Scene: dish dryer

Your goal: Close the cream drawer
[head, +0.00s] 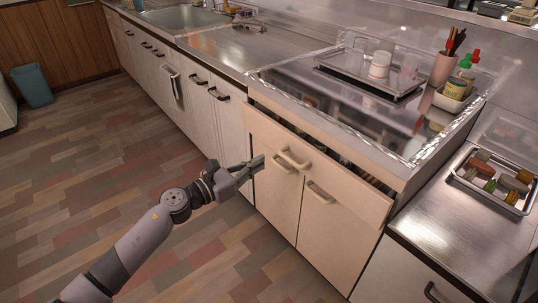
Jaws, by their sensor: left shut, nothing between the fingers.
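The cream drawer (340,180) is in the cabinet below the glossy counter, right of the middle of the head view. It stands partly out, with a dark gap along its top edge. Its pale handle (293,158) is on the front face. My left gripper (258,163) is shut and empty, by the left part of the drawer front, left of the handle. I cannot tell whether it touches the front. My right gripper is not in view.
Cream cabinet doors (275,195) are below the drawer. A tray (370,75) with a white cup and a pot of utensils (443,70) stand on the counter. Another tray (495,181) is at right. A sink (185,17) is far left. The floor before the cabinets is clear.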

